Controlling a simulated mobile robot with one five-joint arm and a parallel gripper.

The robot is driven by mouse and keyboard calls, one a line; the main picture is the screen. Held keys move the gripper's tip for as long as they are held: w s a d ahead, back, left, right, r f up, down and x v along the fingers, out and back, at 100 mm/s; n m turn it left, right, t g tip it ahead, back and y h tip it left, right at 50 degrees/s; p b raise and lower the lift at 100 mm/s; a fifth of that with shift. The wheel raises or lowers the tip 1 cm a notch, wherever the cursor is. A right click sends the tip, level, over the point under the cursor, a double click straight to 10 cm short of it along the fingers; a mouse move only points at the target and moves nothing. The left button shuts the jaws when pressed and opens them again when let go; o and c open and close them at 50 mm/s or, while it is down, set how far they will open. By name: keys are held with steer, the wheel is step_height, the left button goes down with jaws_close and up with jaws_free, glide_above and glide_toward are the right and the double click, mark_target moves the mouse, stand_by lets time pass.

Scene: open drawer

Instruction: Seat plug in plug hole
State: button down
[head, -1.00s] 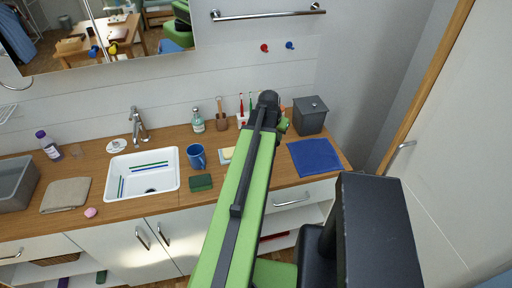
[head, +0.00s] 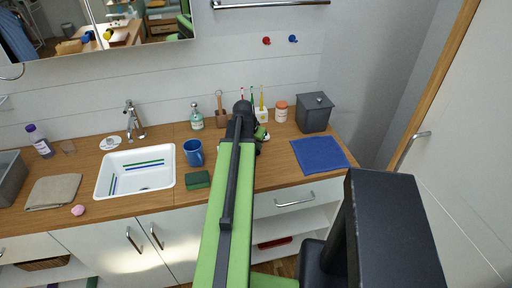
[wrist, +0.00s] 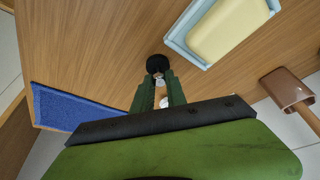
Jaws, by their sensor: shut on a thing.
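My gripper (wrist: 157,82) is shut on a round black plug (wrist: 157,64), seen at its fingertips in the wrist view above the wooden counter. In the head view, my arm hides most of the gripper, and the plug cannot be made out. The white sink (head: 101,180) is set into the counter left of my arm, with blue and green stripes inside.
A blue mug (head: 194,153) and dark green sponge (head: 198,180) stand between sink and arm. The wrist view shows a soap dish (wrist: 178,40) with yellow soap and a blue cloth (wrist: 65,108). The tap (head: 133,118) rises behind the sink. A lidded grey bin (head: 314,115) stands right.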

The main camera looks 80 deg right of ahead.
steer(key=c, duration=1.8)
jaws_free()
steer(key=shift+f, duration=0.1)
steer(key=o, duration=0.5)
steer(key=shift+c, duration=0.2)
steer(key=shift+r, duration=0.45)
steer(key=p+v, duration=1.1)
steer(key=shift+a+r, duration=0.2)
steer(key=shift+w, duration=0.1)
